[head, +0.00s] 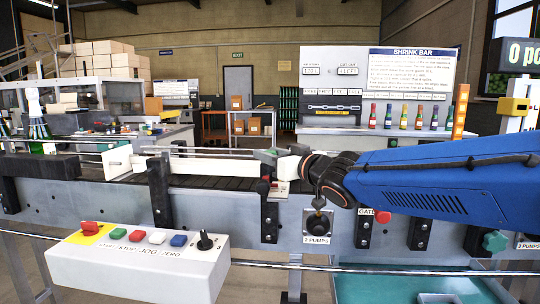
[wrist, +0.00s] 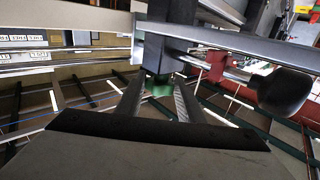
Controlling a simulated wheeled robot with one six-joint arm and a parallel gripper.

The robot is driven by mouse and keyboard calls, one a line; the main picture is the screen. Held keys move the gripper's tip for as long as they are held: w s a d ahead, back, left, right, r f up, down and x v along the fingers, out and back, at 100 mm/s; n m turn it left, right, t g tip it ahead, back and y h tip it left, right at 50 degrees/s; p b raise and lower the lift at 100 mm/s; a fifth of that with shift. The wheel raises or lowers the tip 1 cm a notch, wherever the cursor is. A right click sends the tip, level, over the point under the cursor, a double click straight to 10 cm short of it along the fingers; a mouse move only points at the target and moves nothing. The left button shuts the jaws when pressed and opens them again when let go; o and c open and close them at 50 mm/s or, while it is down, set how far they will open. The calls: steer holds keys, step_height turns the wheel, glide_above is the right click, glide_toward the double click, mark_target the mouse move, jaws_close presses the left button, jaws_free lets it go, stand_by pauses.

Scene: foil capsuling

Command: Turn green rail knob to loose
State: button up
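A green knob (wrist: 158,84) shows in the wrist view, under a dark block (wrist: 156,52) at the rail. The two grey fingers of my gripper (wrist: 158,95) reach toward it, one on each side and spread apart. I cannot tell whether they touch the knob. In the head view my blue arm comes in from the right and the pale gripper (head: 289,166) points left at the conveyor rail. A green part (head: 267,155) shows just left of it. The fingertips are hard to make out there. Another green knob (head: 494,241) sits low at the right.
A red clamp part (wrist: 216,66) and a dark rounded knob (wrist: 286,92) are close on the right in the wrist view. A button box (head: 145,262) is at the front left. A black knob (head: 317,222) on the "2 PUMPS" plate sits below my wrist.

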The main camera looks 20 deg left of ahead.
steer(key=c, duration=0.5)
steer(key=shift+w+r+n+g+y, duration=0.1)
steer(key=shift+r+n+g+y, duration=0.1)
steer(key=shift+n+g+y, duration=0.2)
steer(key=shift+n+g, duration=0.4)
steer(key=shift+g, duration=0.1)
steer(key=shift+f+n+g+y, duration=0.1)
steer(key=shift+n+g+y, duration=0.65)
steer(key=shift+g, duration=0.55)
steer(key=o, duration=1.1)
steer(key=shift+d, duration=0.1)
steer(key=shift+c, duration=0.2)
